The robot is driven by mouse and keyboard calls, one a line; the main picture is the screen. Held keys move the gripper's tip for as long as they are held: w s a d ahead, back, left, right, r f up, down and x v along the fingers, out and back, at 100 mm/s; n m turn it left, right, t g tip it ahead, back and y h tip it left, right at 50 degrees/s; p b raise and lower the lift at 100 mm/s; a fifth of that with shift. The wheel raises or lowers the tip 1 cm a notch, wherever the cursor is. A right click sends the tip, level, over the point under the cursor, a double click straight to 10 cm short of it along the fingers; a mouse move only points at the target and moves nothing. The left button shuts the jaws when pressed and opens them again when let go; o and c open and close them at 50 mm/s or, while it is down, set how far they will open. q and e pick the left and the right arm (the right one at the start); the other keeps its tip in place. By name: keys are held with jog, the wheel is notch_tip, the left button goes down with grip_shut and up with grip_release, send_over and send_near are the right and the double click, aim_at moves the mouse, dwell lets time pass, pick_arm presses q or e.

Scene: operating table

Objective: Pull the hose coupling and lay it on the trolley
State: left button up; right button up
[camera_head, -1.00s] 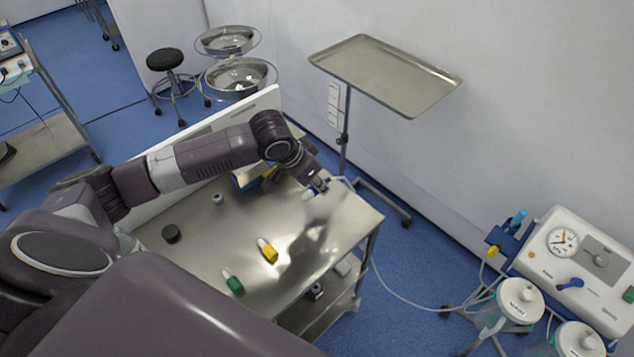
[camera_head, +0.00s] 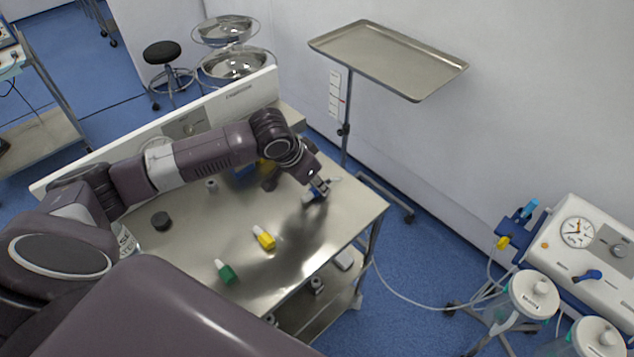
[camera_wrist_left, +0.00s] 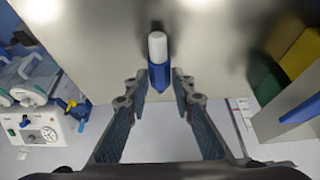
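A coupling with a white end and a blue body (camera_wrist_left: 159,76) shows in the left wrist view, lying between the fingertips of my left gripper (camera_wrist_left: 160,88). The fingers stand to either side of it and look spread, with narrow gaps. In the head view my left gripper (camera_head: 322,189) is low over the right part of the steel trolley top (camera_head: 200,248), and a bit of blue (camera_head: 308,196) shows beside it. The gripper partly hides the coupling there. A yellow-and-white coupling (camera_head: 264,238) and a green-and-white one (camera_head: 225,271) lie on the trolley. My right gripper is not in view.
A black round piece (camera_head: 161,221) and a small grey part (camera_head: 211,185) are on the trolley top. A white panel (camera_head: 200,125) runs along its back. A tray stand (camera_head: 390,60) stands behind, and a machine with a gauge (camera_head: 578,232) at right.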

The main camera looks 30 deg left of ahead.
pick_arm(q)
jog(key=o, duration=0.4)
jog(key=shift+c, duration=0.2)
jog(key=v, duration=1.2)
jog(key=shift+w, duration=0.1)
